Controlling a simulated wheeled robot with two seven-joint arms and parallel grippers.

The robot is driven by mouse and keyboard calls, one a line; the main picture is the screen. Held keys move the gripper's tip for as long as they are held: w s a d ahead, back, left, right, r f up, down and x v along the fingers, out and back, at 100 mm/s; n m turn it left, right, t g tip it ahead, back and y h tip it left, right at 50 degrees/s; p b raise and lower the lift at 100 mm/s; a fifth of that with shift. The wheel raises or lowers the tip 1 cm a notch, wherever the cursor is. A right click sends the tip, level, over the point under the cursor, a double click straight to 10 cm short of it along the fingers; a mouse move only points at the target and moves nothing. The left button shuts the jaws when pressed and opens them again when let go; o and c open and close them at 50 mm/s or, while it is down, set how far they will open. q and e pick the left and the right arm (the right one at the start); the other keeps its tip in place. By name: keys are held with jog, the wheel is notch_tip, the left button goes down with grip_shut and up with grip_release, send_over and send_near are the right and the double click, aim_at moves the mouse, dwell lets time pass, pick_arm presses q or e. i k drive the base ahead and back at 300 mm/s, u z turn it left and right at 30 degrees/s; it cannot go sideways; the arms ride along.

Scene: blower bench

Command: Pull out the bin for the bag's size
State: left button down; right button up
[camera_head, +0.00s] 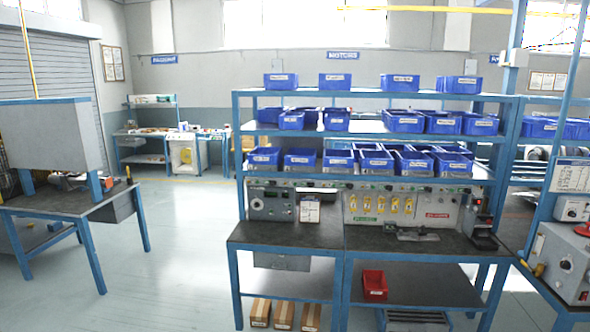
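Blue bins with white labels stand on the shelves above a workbench. The top shelf has a few spaced-out bins, including a left one (281,81) and a right one (459,84). The middle shelf holds several, such as one bin (404,121). The lowest shelf holds a row including one bin (263,156) at its left end and one (452,165) at its right. The labels are too small to read. I cannot make out a bag. Neither of my grippers is in view.
The dark workbench top (285,236) is mostly clear. A red bin (374,284) sits on its undershelf, with cardboard boxes (284,315) below. A table (66,203) stands at left and a grey machine (566,262) at right. Open floor (180,260) lies between table and bench.

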aim_at(304, 160)
jog(key=u, duration=0.55)
jog(key=i, duration=1.8)
jog(key=u, duration=0.3)
